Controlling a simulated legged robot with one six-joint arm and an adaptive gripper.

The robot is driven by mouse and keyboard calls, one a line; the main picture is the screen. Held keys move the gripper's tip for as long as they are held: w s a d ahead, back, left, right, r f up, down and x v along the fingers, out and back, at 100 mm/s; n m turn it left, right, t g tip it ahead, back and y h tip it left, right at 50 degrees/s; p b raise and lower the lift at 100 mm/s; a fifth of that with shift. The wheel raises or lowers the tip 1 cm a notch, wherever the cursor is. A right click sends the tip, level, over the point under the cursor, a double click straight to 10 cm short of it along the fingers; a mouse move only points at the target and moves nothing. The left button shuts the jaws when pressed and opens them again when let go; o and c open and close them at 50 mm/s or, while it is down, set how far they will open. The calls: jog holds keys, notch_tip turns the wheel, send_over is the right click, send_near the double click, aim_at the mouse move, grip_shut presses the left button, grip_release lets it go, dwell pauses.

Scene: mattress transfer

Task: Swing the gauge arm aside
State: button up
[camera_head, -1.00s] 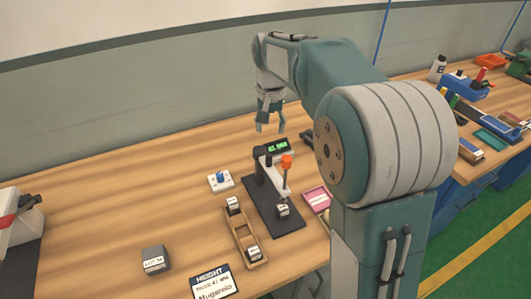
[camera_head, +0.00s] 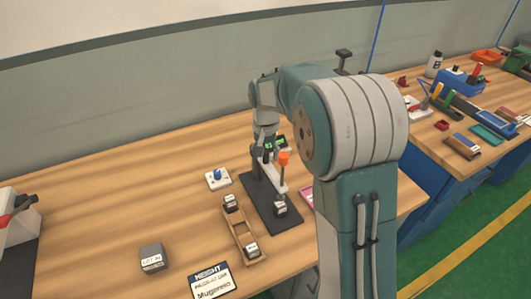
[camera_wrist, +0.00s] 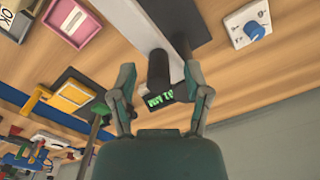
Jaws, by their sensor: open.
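The height gauge stands on a black base plate (camera_head: 277,212) on the wooden bench. A small labelled block (camera_head: 280,208) sits on the plate under that end. My gripper (camera_head: 267,145) is over the rear of the gauge, pointing down. In the wrist view my gripper (camera_wrist: 160,95) is open, with the dark post (camera_wrist: 158,70) and green-lit display (camera_wrist: 160,97) between its fingers. I cannot tell whether a finger touches them.
A wooden tray (camera_head: 240,229) with labelled blocks lies left of the gauge, beside a white box with a blue knob (camera_head: 217,178). A pink tray (camera_head: 306,198) is close on the right, partly behind my arm. A grey block (camera_head: 152,258) and a height card (camera_head: 211,281) lie in front.

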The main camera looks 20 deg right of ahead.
grip_shut()
jog(key=shift+d, duration=0.2)
jog(key=w+d+n, duration=0.4)
jog(key=w+n, duration=0.1)
jog(key=n, duration=0.9)
jog(key=shift+w+d+f, duration=0.15)
jog(key=shift+d, duration=0.25)
dwell(0.4)
